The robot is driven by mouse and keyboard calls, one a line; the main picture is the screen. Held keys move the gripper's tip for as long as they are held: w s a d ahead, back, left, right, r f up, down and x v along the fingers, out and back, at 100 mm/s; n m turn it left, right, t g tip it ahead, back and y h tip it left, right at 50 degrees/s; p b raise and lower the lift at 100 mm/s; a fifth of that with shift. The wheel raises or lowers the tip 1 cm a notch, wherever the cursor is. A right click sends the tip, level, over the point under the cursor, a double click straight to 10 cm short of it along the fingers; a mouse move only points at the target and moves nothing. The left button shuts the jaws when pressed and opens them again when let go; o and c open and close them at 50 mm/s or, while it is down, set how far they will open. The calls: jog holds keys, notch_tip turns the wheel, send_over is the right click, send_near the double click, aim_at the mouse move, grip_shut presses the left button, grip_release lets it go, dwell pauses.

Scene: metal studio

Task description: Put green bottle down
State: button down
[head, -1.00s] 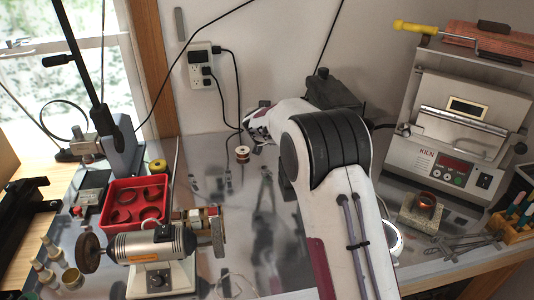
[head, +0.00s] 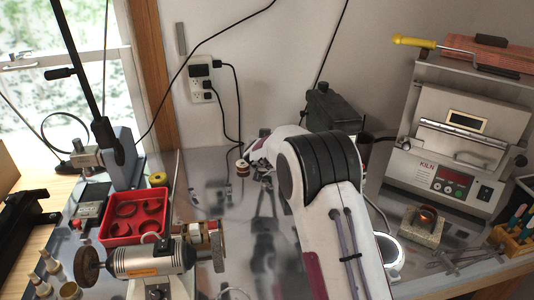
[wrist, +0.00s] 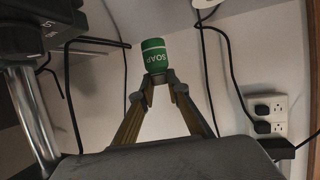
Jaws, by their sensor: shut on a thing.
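The green bottle (wrist: 153,52), with white SOAP lettering and a white lower part, shows in the wrist view. The lettering appears upside down in that picture. My gripper (wrist: 160,82) is shut on the bottle, with a fingertip on each side of it. I cannot tell whether the bottle touches the bench.
A red tray (head: 135,230) and a bench motor (head: 152,259) stand at the left. A kiln (head: 455,165) and a small block (head: 423,226) stand at the right. A wire spool (head: 242,165) and a wall outlet (head: 200,85) with hanging cords are behind.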

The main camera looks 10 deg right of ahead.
jog(key=shift+f, duration=0.7)
jog(key=shift+f, duration=1.85)
jog(key=shift+f, duration=0.1)
jog(key=c, duration=2)
grip_release()
jog(key=shift+o, duration=0.2)
jog(key=shift+v, duration=0.8)
jog(key=v, duration=1)
jog(key=shift+s, duration=0.2)
